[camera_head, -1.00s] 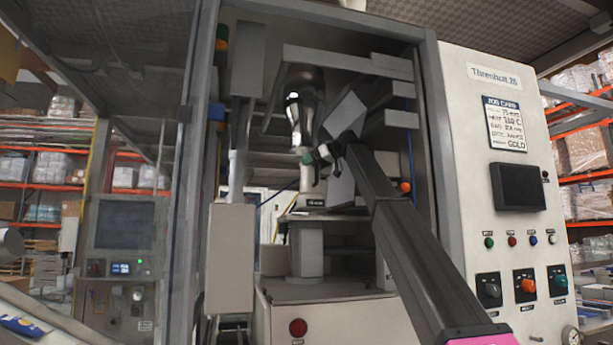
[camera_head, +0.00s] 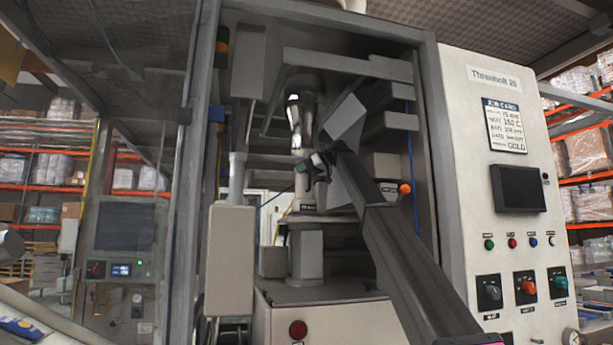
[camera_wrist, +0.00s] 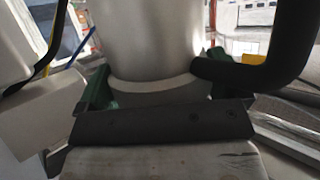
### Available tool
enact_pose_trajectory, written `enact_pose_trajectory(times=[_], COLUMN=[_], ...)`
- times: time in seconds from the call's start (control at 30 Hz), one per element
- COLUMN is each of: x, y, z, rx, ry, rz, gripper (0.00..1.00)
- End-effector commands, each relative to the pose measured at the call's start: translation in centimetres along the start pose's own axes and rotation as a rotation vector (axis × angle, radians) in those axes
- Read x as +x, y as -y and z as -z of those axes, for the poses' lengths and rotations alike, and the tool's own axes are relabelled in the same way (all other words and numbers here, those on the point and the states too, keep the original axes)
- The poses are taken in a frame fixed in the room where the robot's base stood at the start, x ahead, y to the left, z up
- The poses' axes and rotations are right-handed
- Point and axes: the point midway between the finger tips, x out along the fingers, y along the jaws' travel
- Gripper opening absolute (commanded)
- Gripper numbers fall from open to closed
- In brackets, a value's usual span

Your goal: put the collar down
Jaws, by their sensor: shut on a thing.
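The collar (camera_head: 297,118) is a shiny metal piece standing roughly upright inside the open machine frame. My gripper (camera_head: 312,165) is at its lower end, at the tip of my dark arm reaching in from the lower right. In the wrist view, the collar's metal tube (camera_wrist: 147,45) rises between the green fingertips of my gripper (camera_wrist: 155,82), which are shut on it. A black curved bar (camera_wrist: 290,45) reaches the tube from the right. A pale upright piece (camera_head: 304,188) shows below my gripper; whether the collar touches it cannot be told.
A grey post and box (camera_head: 229,260) stand left of the opening, and grey shelf-like brackets (camera_head: 345,64) crowd above and right. A base cabinet (camera_head: 325,310) with a red button is below. The control panel (camera_head: 510,190) stands at right.

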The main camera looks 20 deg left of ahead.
Motion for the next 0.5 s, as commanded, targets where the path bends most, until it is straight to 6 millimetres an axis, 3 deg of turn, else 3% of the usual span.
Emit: enact_pose_trajectory(times=[0.2, 0.5], x=[0.45, 0.49], y=[0.11, 0.08], z=[-1.30, -1.34], rx=[0.001, 0.000], ry=[-0.001, -0.001], rz=[0.001, 0.000], gripper=[0.29, 0.29])
